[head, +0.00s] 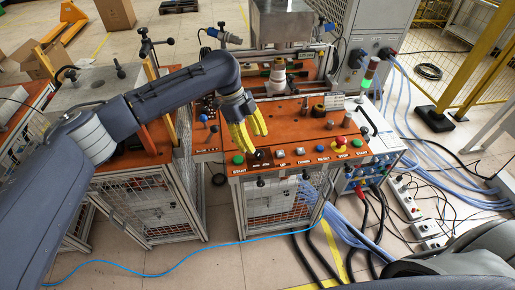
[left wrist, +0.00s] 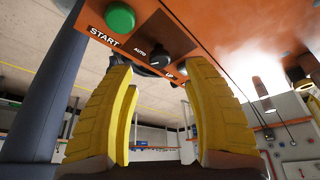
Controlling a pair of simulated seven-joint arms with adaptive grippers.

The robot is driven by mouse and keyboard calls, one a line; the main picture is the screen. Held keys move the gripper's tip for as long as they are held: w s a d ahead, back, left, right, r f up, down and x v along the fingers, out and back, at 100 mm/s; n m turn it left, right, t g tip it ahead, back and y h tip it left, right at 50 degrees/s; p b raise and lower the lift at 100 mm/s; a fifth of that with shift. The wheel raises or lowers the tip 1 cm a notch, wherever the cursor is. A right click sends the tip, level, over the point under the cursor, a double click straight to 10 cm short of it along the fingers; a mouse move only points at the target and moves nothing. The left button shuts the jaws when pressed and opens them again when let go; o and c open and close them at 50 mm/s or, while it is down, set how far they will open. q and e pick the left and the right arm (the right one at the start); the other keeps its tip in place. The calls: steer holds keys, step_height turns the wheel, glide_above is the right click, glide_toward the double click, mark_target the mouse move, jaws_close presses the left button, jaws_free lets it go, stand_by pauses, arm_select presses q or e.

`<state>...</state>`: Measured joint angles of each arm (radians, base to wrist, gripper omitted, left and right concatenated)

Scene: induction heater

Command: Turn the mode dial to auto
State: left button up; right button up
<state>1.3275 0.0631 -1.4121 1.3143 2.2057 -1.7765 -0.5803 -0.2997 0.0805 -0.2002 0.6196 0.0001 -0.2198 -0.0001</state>
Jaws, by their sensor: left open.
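The mode dial is a black knob (left wrist: 152,46) on the orange control panel, seen between my left gripper's fingers in the left wrist view. The word AUTO (left wrist: 140,51) is printed beside it. I cannot tell clearly which way its pointer faces. My left gripper (head: 246,132) has yellow fingers and is above the front left of the panel in the head view. It is open in the left wrist view (left wrist: 160,110), with a wide gap and nothing held. The fingertips are close to the dial; contact cannot be told. My right gripper is not in view.
A green START button (left wrist: 120,16) sits beside the dial; it also shows in the head view (head: 238,160). A row of buttons and a red emergency stop (head: 340,142) run right along the panel (head: 290,136). Taller fittings stand behind. Cables lie on the floor at right.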

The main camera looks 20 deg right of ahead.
arm_select(q)
steer(key=v, duration=0.7)
stand_by(0.4)
